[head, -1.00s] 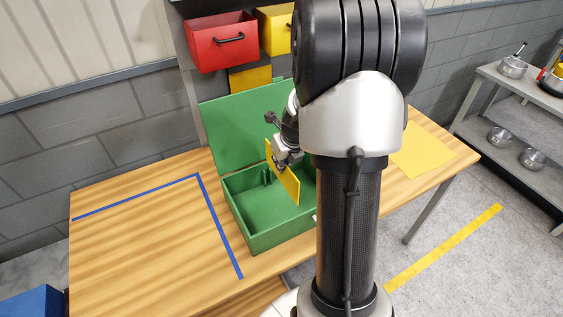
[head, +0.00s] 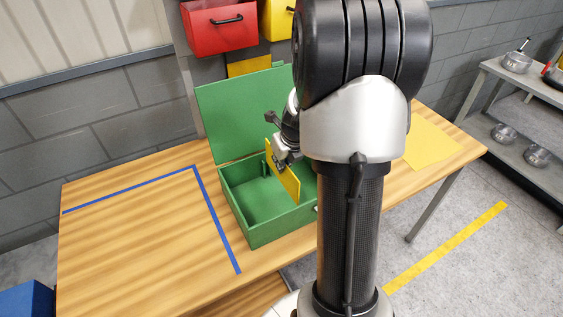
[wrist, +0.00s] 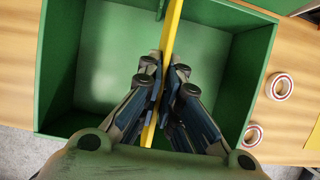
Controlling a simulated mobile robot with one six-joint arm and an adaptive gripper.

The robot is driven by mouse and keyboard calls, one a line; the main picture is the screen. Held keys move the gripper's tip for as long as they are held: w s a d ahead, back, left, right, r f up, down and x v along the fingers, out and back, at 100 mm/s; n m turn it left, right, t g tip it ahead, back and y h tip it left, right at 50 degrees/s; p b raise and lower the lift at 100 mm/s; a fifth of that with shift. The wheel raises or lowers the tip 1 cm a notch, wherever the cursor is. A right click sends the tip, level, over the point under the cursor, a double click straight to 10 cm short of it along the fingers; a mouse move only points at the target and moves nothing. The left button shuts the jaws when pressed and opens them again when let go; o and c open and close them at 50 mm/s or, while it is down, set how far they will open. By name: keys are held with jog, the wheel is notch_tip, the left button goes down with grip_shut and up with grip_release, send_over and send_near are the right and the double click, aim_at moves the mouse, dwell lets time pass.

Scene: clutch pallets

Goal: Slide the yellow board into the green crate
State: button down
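The green crate (head: 262,236) stands on the wooden table with its lid (head: 240,112) raised at the back. The yellow board (head: 285,182) is upright over the crate, its lower part down between the crate walls. My gripper (head: 283,160) is shut on the board near its upper edge. In the wrist view my gripper (wrist: 164,88) pinches the yellow board (wrist: 172,27) edge-on, and the board runs across the green crate (wrist: 55,70). A small green upright piece (wrist: 160,8) touches or nearly touches the board's far end. The board's bottom edge is hidden.
Two red-and-white rings (wrist: 279,86) lie on the table right of the crate. A yellow sheet (head: 430,145) lies at the table's right. Blue tape (head: 215,215) marks the clear left half of the table (head: 130,235). Red (head: 220,27) and yellow bins hang behind.

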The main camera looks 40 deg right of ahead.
aim_at(281, 179)
jog(key=shift+f+b, duration=2.5)
jog(key=shift+f, duration=1.35)
jog(key=c, duration=1.7)
grip_release()
jog(key=v, duration=1.2)
jog(key=shift+d, duration=0.1)
